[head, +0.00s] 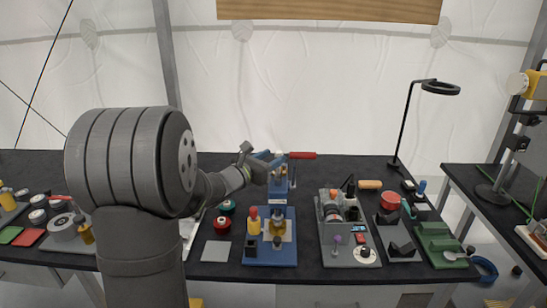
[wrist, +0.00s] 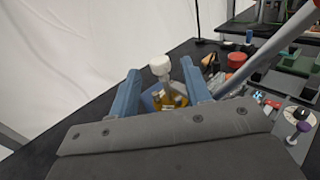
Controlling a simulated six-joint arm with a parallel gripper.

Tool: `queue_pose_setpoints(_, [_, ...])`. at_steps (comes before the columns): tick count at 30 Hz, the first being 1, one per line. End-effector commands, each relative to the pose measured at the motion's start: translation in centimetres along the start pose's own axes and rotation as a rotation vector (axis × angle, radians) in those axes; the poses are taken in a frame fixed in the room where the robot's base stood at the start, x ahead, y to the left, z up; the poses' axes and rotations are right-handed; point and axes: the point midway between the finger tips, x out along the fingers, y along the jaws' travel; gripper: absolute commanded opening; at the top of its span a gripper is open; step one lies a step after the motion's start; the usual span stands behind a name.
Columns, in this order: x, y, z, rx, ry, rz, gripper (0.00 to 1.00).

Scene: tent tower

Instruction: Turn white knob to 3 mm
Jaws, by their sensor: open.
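A white knob (wrist: 160,64) shows in the wrist view as a round white cap on a light stem, between and just beyond my two blue fingertips. In the head view it is hardly visible, a pale spot (head: 279,154) on top of the blue stand (head: 279,187), partly behind my gripper. My gripper (head: 268,157) is open, with its blue fingers (wrist: 160,76) apart on either side of the knob in the wrist view. I cannot tell whether either finger touches it. No millimetre scale is legible.
A red handle (head: 302,155) extends right from the stand's top. The blue base plate (head: 270,258) carries yellow and brass parts. A grey board (head: 340,259) with a white dial (head: 366,255) lies to the right. A black lamp (head: 404,125) stands behind.

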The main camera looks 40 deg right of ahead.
Motion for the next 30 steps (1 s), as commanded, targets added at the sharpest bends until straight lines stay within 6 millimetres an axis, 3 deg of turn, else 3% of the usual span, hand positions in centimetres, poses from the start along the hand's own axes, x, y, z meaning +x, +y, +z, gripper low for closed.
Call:
queue_pose_setpoints(4, [1.14,-0.06,0.02,0.0,-0.001,-0.001,0.44])
queue_pose_setpoints(13, [1.35,-0.03,0.0,0.0,0.0,0.0,0.44])
queue_pose_setpoints(14, [1.35,-0.03,0.01,0.0,0.0,0.0,0.42])
queue_pose_setpoints(18, [1.34,-0.03,0.01,0.0,0.0,0.0,0.15])
queue_pose_setpoints(21, [1.33,-0.03,0.0,0.0,0.0,0.0,0.0])
queue_pose_setpoints(30, [1.3,0.18,-0.07,0.0,0.001,-0.034,0.0])
